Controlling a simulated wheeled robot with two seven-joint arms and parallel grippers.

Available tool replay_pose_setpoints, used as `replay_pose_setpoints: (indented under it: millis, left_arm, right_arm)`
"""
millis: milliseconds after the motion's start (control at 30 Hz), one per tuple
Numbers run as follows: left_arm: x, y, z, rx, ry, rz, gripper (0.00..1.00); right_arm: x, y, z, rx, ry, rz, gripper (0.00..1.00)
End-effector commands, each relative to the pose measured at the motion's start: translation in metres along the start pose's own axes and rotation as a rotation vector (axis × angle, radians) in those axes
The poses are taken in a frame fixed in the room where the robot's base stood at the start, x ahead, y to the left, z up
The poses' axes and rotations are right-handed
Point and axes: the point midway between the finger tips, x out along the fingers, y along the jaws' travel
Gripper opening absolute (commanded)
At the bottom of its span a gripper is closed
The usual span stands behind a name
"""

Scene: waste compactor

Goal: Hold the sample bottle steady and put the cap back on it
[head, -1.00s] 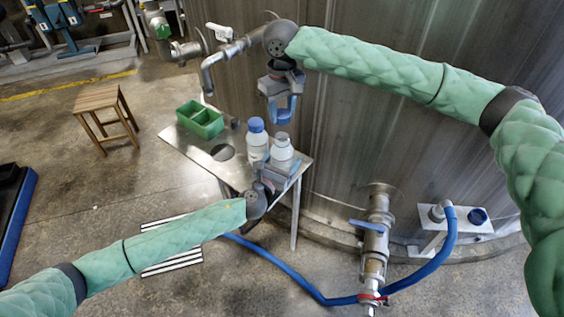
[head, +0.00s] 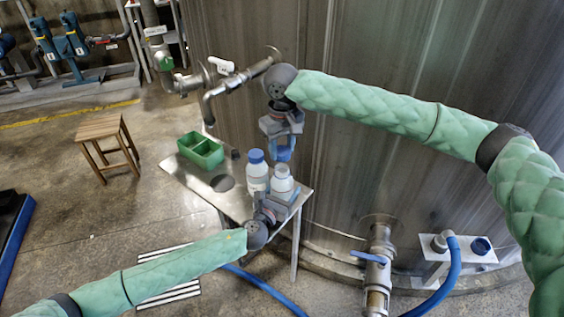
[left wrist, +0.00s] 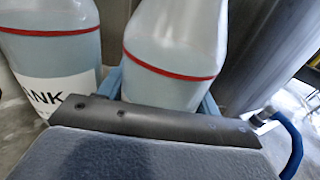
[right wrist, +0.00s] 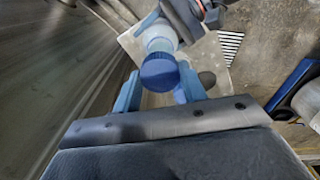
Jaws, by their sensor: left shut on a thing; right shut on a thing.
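The open sample bottle (head: 283,184) is white and stands upright at the table's front corner. My left gripper (head: 270,207) is shut around it; the left wrist view shows its clear body with a red line (left wrist: 175,70) between the fingers. My right gripper (head: 282,152) is above this bottle, pointing down. It is shut on the blue cap (right wrist: 160,72), which shows between its fingers in the right wrist view, with the bottle (right wrist: 158,38) behind it. The gap between cap and bottle neck is small; I cannot tell whether they touch.
A second bottle (head: 257,176) with a blue cap stands close to the left of the held one. A green divided tray (head: 200,150) sits at the back left of the metal table (head: 200,172). A pipe outlet (head: 207,110) and the big steel tank (head: 370,120) are behind.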

Motion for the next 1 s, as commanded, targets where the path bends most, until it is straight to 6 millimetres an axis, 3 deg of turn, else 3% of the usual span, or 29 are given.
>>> replay_pose_setpoints:
  millis: [233,1000]
  left_arm:
    - [0.0,0.0,0.0,0.0,0.0,0.0,0.23]
    - [0.0,0.0,0.0,0.0,0.0,0.0,0.23]
  right_arm:
    - [0.029,-0.001,0.0,0.001,0.0,-0.001,0.21]
    - [0.04,-0.001,0.001,0.0,0.0,-0.001,0.21]
